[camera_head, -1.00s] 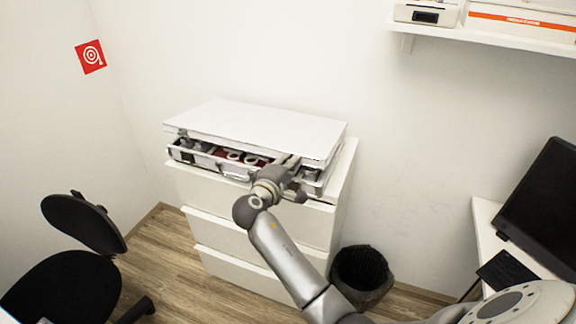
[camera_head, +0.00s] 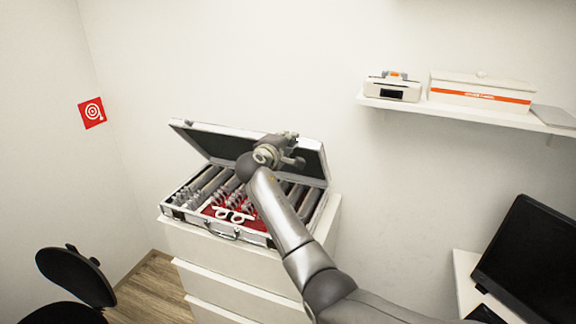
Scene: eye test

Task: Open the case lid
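The case (camera_head: 192,219) sits on top of the white drawer cabinet, with rows of lenses and a white trial frame (camera_head: 233,215) on red lining inside. Its lid (camera_head: 214,143) stands raised at the back, its dark inner side facing forward. My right gripper (camera_head: 286,147) is at the lid's upper edge, right of its middle, above the open case. Its fingers are small and partly hidden, so I cannot tell whether they touch the lid or how far they are apart. My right forearm covers part of the case's interior. My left gripper is not in view.
The white drawer cabinet (camera_head: 230,263) carries the case. A wall shelf (camera_head: 455,111) with a white device (camera_head: 393,88) and a white box (camera_head: 480,91) is at upper right. A monitor (camera_head: 535,255) stands at right, and a black chair (camera_head: 75,275) at lower left.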

